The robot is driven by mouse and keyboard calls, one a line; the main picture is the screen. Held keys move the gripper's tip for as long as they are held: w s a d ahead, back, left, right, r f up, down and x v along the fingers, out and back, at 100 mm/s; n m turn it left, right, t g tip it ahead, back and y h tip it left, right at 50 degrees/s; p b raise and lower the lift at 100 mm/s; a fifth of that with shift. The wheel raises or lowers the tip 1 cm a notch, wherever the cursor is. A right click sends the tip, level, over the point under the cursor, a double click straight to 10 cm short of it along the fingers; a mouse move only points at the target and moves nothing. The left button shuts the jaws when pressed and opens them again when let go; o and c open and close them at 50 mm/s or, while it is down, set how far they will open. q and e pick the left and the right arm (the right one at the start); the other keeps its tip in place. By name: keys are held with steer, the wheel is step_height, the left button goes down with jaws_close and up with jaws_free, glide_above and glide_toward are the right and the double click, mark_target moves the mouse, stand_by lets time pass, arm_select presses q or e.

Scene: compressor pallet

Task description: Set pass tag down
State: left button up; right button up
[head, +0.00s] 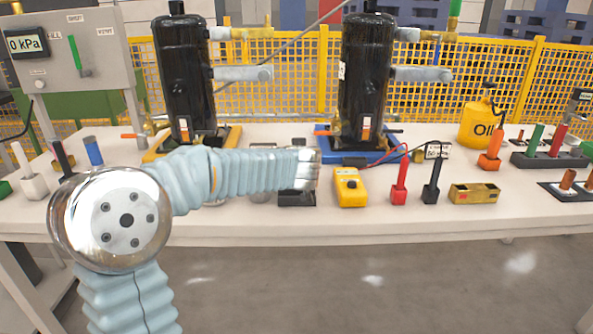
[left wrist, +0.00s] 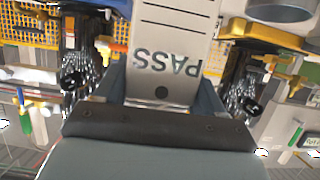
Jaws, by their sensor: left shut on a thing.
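The pass tag (left wrist: 180,58) is a whitish plate with dark "PASS" lettering and a small dark hole near one end. In the left wrist view it stretches from my left gripper (left wrist: 160,100) to the top edge of the picture. My left gripper is shut on the holed end of the tag. In the head view my left arm comes in from the left, and its gripper end (head: 306,169) is above the table, between the two black compressors. There I cannot clearly tell the tag from the gripper. My right gripper is in neither view.
A white table (head: 270,222) carries two black compressors (head: 182,80) (head: 364,75) on yellow and blue bases. A yellow meter (head: 350,188), red and black probes (head: 400,182) (head: 432,183), and a brass block (head: 474,193) stand right of the gripper. A yellow oil can (head: 481,124) is farther right.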

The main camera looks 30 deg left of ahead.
arm_select(q)
steer(key=f, duration=0.1)
steer(key=f+b, duration=0.1)
steer(key=f, duration=0.1)
steer(key=shift+w+a+f, duration=0.25)
steer(key=shift+a+f, duration=0.15)
steer(key=shift+f, duration=0.2)
steer(key=shift+f, duration=0.1)
steer(key=shift+f, duration=0.1)
steer(key=o, duration=1)
steer(key=shift+r, duration=0.25)
steer(key=p+v, duration=0.1)
steer(key=v, duration=1.1)
